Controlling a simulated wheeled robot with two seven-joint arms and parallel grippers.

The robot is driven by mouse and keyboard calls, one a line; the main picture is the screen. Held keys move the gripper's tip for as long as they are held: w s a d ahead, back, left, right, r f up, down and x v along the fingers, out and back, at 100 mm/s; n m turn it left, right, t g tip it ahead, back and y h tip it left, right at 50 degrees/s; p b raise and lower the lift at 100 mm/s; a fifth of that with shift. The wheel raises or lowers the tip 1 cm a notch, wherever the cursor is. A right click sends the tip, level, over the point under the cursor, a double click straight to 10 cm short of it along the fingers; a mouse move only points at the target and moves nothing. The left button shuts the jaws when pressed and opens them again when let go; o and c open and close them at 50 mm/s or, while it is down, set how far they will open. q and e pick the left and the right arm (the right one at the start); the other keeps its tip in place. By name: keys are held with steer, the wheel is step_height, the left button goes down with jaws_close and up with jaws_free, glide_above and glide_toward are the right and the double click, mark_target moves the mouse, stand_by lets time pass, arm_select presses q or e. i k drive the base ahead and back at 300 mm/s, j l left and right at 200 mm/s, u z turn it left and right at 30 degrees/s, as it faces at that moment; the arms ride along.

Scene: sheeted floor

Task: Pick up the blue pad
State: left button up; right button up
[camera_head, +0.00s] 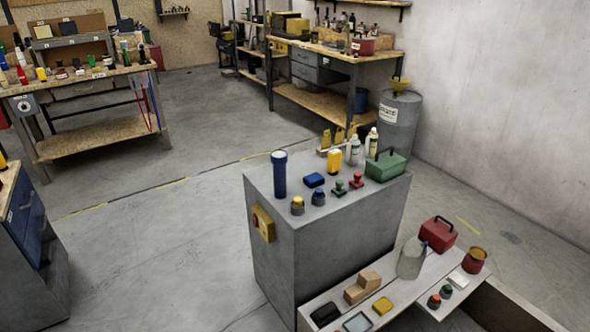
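A small blue pad (314,180) lies flat on top of the grey cabinet (262,183), near the middle of its top surface. A tall dark blue cylinder (279,175) stands to its left. A blue-topped knob-shaped item (318,197) and a yellow-topped one (298,206) stand in front of it. A yellow bottle (334,161) stands behind it to the right. Neither of my grippers is in view.
Green and red stamp-like items (356,181) and a green toolbox (386,166) stand on the cabinet's right side. A lower shelf (400,291) in front holds boxes, a grey jug (411,261) and a red toolbox (438,234). Open floor (160,250) lies left.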

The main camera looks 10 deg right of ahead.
mark_target(315, 179)
steer(key=i+j, duration=0.8)
